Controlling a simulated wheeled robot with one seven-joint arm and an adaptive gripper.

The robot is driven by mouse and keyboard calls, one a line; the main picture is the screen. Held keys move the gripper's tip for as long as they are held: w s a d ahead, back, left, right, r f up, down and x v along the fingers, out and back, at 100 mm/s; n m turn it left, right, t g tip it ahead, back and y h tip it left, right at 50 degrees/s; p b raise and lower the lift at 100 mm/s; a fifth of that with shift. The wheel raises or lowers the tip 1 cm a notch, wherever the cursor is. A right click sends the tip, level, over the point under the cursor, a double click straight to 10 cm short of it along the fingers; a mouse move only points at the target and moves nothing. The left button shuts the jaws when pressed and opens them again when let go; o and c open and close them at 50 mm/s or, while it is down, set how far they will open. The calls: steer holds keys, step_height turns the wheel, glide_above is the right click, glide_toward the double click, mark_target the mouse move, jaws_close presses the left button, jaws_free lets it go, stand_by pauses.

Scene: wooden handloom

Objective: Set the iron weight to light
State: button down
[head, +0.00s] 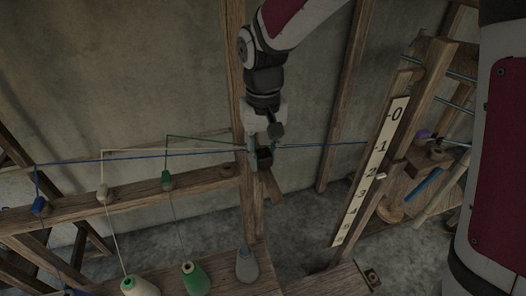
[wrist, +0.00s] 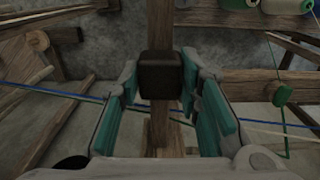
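The iron weight (wrist: 160,75) appears to be a dark, squared block on a wooden bar (wrist: 160,125). In the head view the dark block (head: 263,157) shows small, just below my gripper (head: 262,148). No light or heavy marking is readable on the bar. In the wrist view my gripper (wrist: 160,85) has its teal-padded fingers apart, one on each side of the block. A narrow gap seems to show on the left; I cannot tell whether the right finger touches it.
A numbered scale board (head: 371,170) stands to the right, with a pale peg (head: 381,176) near 2. Blue, white and green threads cross left of my gripper from cones, including a green cone (head: 195,279). A wooden post (head: 234,75) stands close beside my arm.

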steer(key=w+b, duration=0.1)
steer(key=w, duration=0.1)
steer(key=w+a, duration=0.1)
steer(key=w, duration=0.1)
steer(key=shift+w+a+b, duration=0.15)
steer(key=shift+w+b, duration=0.2)
steer(key=c, duration=1.2)
jaws_free()
steer(key=shift+o, duration=0.2)
step_height(320, 180, up, 12)
steer(key=shift+c, duration=0.6)
